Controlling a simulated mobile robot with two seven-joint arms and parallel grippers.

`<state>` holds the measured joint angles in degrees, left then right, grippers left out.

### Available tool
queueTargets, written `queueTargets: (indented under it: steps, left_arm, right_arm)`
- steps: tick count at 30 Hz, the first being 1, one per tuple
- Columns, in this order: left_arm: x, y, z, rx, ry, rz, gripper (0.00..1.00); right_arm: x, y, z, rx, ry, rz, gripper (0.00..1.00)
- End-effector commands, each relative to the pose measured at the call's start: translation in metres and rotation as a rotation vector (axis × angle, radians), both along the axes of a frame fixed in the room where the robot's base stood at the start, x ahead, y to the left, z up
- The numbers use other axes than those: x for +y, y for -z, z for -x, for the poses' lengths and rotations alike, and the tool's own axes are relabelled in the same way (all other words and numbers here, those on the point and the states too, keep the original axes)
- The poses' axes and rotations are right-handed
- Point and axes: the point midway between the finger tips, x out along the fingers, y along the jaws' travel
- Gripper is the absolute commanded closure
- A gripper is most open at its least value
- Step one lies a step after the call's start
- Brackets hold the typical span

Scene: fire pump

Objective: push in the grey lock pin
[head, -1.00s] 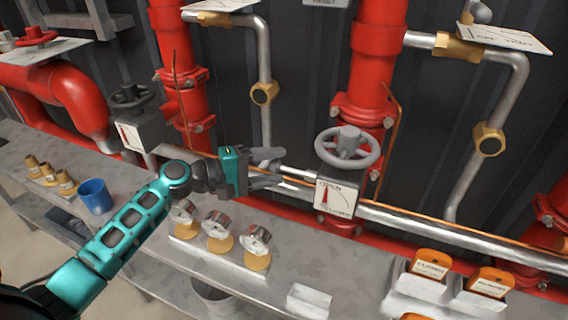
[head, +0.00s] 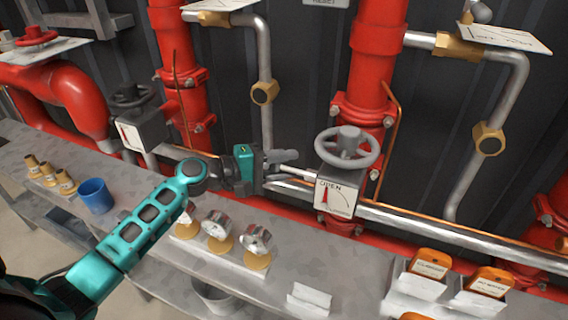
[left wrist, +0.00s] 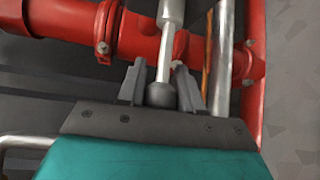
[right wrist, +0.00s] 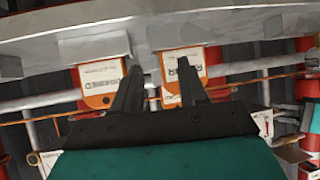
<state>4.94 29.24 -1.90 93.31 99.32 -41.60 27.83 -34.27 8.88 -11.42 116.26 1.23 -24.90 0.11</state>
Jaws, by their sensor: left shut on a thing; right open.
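The grey lock pin (head: 296,170) is a thin light rod that sticks out leftward from the side of the valve box with the grey handwheel (head: 347,147). In the left wrist view the pin's rounded knob (left wrist: 162,95) sits between the two fingers, with its rod running on to a wider sleeve. My left gripper (head: 277,168) is shut on the pin's knob, which its fingers partly hide in the head view. My right gripper (right wrist: 158,88) is open and empty, and shows only in its own wrist view, facing orange tags.
A white dial plate marked OPEN (head: 337,198) is on the valve box. Below is a grey bench (head: 240,282) with several brass-based gauges and a blue cup (head: 96,196). Orange tags (head: 431,264) stand at the right. A red vertical pipe (head: 367,85) rises behind the handwheel.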

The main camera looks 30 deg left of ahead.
Motion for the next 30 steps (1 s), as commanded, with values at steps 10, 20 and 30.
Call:
queueTargets:
  steps: [10, 20, 30]
  left_arm:
    - [0.000, 0.000, 0.000, 0.001, 0.000, -0.001, 1.00]
    - [-0.027, -0.002, -0.001, 0.001, 0.001, 0.003, 1.00]
    - [-0.036, 0.000, -0.002, 0.001, 0.003, 0.002, 0.65]
  right_arm:
    - [0.002, 0.002, 0.003, 0.008, 0.005, -0.008, 0.57]
    - [0.001, -0.009, 0.003, 0.002, 0.008, -0.008, 0.57]
    - [-0.004, -0.001, 0.005, 0.011, 0.016, 0.003, 0.57]
